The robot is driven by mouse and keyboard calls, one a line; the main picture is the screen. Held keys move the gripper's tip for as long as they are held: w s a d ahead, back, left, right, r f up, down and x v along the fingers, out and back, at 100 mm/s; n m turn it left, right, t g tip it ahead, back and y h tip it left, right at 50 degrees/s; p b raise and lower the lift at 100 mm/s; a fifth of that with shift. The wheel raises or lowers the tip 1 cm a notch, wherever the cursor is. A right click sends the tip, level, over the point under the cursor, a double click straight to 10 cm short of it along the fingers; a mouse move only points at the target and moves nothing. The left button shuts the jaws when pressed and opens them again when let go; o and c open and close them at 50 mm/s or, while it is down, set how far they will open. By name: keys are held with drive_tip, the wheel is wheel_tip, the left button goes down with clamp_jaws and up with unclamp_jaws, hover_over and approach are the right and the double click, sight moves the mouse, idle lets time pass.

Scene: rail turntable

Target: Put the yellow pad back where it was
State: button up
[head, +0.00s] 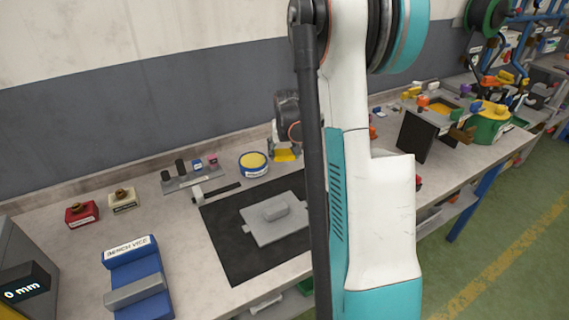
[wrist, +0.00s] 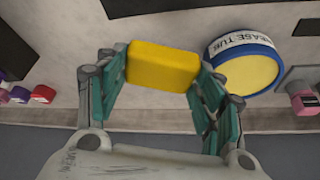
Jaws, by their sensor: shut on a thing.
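The yellow pad (wrist: 163,64) is a rounded block held between the two teal-lined fingers of my gripper (wrist: 161,74) in the wrist view. In the head view the yellow pad (head: 287,155) shows low over the back of the bench, with my gripper (head: 284,147) around it and partly hidden by my arm. The pad is just beside the blue grease tub (head: 253,164) with its yellow top, which also shows in the wrist view (wrist: 246,70). I cannot tell whether the pad touches the bench.
A black mat (head: 226,250) with a grey plate (head: 262,232) lies in front. A small rack (head: 190,180) stands left of the tub. A blue bench vice (head: 135,270) and red and cream blocks are at left. A dark upright panel (head: 416,137) stands right of my arm.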

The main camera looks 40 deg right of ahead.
sight(285, 160)
drive_tip(key=shift+f+b, duration=0.65)
drive_tip(key=shift+f, duration=1.45)
drive_tip(key=shift+f+b, duration=0.35)
drive_tip(key=shift+f, duration=0.1)
drive_tip(key=o, duration=0.6)
drive_tip(key=shift+o, duration=0.2)
drive_tip(key=shift+r, duration=0.1)
drive_tip(key=shift+r+p, duration=0.3)
drive_tip(key=shift+p, duration=0.05)
drive_tip(key=p+v, duration=0.3)
drive_tip(key=v, duration=0.9)
drive_tip(key=shift+r, duration=0.1)
